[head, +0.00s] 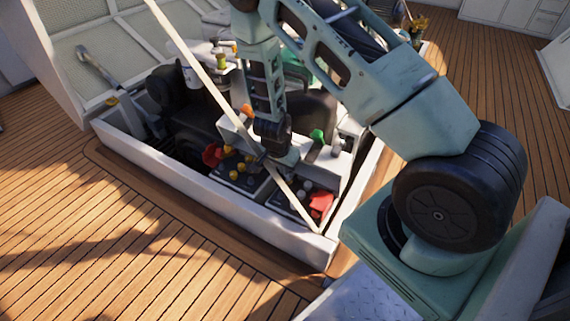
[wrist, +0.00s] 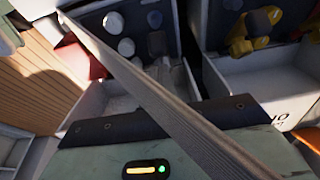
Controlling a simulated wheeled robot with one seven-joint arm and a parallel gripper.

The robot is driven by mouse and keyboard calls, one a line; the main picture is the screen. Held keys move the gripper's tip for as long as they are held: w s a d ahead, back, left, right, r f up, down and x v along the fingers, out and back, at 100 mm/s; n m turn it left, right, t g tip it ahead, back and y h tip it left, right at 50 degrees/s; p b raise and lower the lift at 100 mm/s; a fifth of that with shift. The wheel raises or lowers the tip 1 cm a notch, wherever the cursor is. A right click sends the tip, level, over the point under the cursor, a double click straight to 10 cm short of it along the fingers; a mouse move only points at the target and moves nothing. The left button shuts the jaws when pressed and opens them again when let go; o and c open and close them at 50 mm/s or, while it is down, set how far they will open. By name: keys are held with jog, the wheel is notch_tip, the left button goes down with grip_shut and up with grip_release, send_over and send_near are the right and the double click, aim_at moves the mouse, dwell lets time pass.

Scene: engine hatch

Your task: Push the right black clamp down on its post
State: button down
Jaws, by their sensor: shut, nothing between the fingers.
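My gripper (head: 260,162) hangs into the engine hatch, over the gap between two dark batteries in the head view. It is shut and empty. The right battery (head: 292,207) has grey caps and a red clamp (head: 321,202) at its right end. The grey caps (wrist: 126,47) also show in the wrist view, with a red part (wrist: 82,60) at left. I cannot make out the right black clamp or its post; the gripper and strut may hide them. Whether the gripper touches anything cannot be told.
A pale diagonal strut (head: 205,82) crosses the hatch close to my gripper and cuts across the wrist view (wrist: 165,100). The left battery (head: 240,180) has yellow caps and a red clamp (head: 212,155). The white hatch rim (head: 215,195) surrounds the bay. Wooden deck (head: 60,220) lies clear in front.

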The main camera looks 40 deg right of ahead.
aim_at(280, 185)
jog(key=shift+s+a+f, duration=0.1)
jog(key=shift+a+f, duration=0.1)
jog(key=shift+f, duration=0.2)
jog(key=shift+s+a+f+h, duration=0.2)
jog(key=shift+a+f+h, duration=0.2)
jog(key=shift+a+h, duration=0.15)
jog(key=shift+s+a+f+t+h+p, duration=0.2)
jog(key=shift+a+f+t+h+p, duration=0.15)
jog(key=shift+a+f+h, duration=0.25)
jog(key=shift+s+a+f+t+h+p, duration=0.25)
jog(key=shift+a+f+h+p, duration=0.1)
jog(key=shift+a+f+h, duration=0.15)
jog(key=shift+s+a+f+t+h+p, duration=0.1)
jog(key=shift+a+f+t+h+p, duration=0.25)
jog(key=shift+f+h, duration=0.55)
jog(key=shift+s+a+f, duration=0.1)
jog(key=shift+a+f, duration=0.25)
jog(key=shift+f, duration=0.3)
jog(key=shift+a+f, duration=0.1)
jog(key=shift+f, duration=0.05)
